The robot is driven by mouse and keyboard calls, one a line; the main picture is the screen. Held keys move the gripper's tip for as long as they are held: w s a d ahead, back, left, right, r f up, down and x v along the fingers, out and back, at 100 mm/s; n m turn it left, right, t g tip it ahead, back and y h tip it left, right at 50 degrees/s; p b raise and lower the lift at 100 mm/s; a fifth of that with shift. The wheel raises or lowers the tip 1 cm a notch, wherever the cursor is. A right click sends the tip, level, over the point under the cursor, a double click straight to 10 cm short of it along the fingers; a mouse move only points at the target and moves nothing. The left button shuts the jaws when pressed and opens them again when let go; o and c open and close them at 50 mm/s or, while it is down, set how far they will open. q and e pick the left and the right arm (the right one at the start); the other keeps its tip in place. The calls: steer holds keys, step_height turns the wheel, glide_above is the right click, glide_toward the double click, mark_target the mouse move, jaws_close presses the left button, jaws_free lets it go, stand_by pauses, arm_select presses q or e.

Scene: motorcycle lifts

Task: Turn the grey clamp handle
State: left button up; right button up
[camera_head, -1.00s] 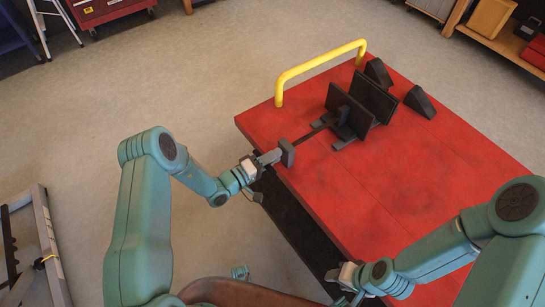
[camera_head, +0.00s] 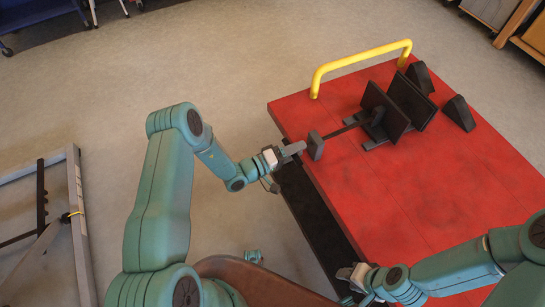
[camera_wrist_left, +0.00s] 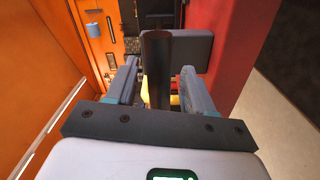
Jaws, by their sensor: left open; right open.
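The grey clamp handle (camera_head: 316,145) is a blocky grey piece at the red lift's left edge, at the end of a dark rod leading to the black wheel clamp (camera_head: 386,108). My left gripper (camera_head: 294,149) is just left of it, pointing at it. In the left wrist view, the open fingers (camera_wrist_left: 157,86) stand either side of a dark upright cylinder (camera_wrist_left: 157,60), with a gap on each side. A grey rounded block (camera_wrist_left: 190,52) shows behind the cylinder. My right gripper (camera_head: 346,274) is open and empty near the lift's front left edge, away from the handle.
The red lift platform (camera_head: 400,190) carries a yellow hoop rail (camera_head: 360,64) at the back and two black wedges (camera_head: 458,112) behind the clamp. A grey metal frame (camera_head: 75,215) lies on the floor at left.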

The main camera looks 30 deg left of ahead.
arm_select(q)
steer(key=p+v, duration=0.1)
steer(key=v, duration=1.3)
steer(key=shift+a, duration=0.1)
steer(key=shift+s, duration=0.1)
steer(key=s+d+f+m+g+h, duration=0.2)
steer(key=s+d+m+g+h, duration=0.1)
steer(key=s+d+g, duration=0.75)
steer(key=s+d+f+m+g+y, duration=0.1)
steer(key=s+f+m+g+y, duration=0.25)
steer(key=s+g+y, duration=0.5)
steer(key=w+d+r+t+y+p, duration=0.1)
steer(key=w+r+t+p, duration=0.2)
steer(key=r+p, duration=1.2)
steer(key=shift+d+r+t, duration=0.4)
steer(key=shift+r+t, duration=0.15)
steer(key=shift+t, duration=0.55)
